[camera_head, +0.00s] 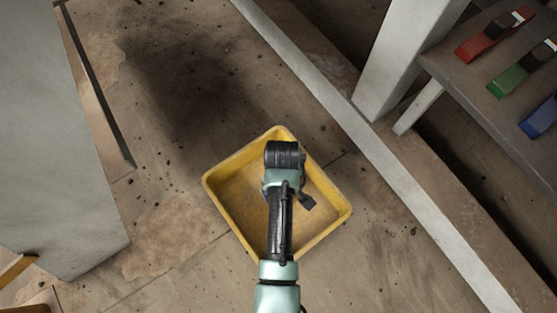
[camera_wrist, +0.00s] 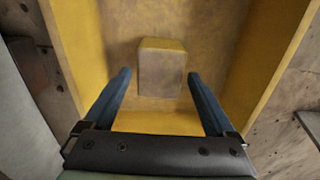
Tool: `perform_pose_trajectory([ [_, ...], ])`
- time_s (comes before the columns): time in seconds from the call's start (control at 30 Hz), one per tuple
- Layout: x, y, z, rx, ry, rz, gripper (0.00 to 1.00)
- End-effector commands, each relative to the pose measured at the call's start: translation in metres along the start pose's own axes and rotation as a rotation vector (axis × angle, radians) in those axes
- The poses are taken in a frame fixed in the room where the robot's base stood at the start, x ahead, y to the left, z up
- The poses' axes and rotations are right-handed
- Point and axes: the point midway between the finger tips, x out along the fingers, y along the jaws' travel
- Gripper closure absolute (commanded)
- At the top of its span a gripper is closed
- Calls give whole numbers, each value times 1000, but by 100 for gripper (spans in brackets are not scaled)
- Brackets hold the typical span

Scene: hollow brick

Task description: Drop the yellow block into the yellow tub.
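The yellow tub (camera_head: 225,214) stands on the floor in the head view, under my arm. In the wrist view its yellow wall (camera_wrist: 275,50) shows around the fingers. A block (camera_wrist: 161,78) with a yellow top edge and a dull brownish face is seen inside the tub's outline, between and beyond my fingers. My gripper (camera_wrist: 159,73) is open, with a gap between each blue finger and the block. I cannot tell whether the block rests on the tub floor. In the head view my arm hides the gripper fingers and the block.
A grey bench (camera_head: 470,80) at the upper right carries a red block (camera_head: 490,38), a green block (camera_head: 520,72) and a blue block (camera_head: 541,118). A large grey panel (camera_head: 50,150) stands at the left. A pale kerb strip (camera_head: 400,190) runs past the tub. Debris dots the floor.

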Motion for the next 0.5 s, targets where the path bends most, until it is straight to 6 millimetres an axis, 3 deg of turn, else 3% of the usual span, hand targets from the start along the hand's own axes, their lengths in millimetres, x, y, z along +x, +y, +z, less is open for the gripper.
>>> perform_pose_trajectory([
  [0.3, -1, 0, 0, 0, -1, -1, 0],
  [0.5, -23, 0, 0, 1, 0, 0, 0],
])
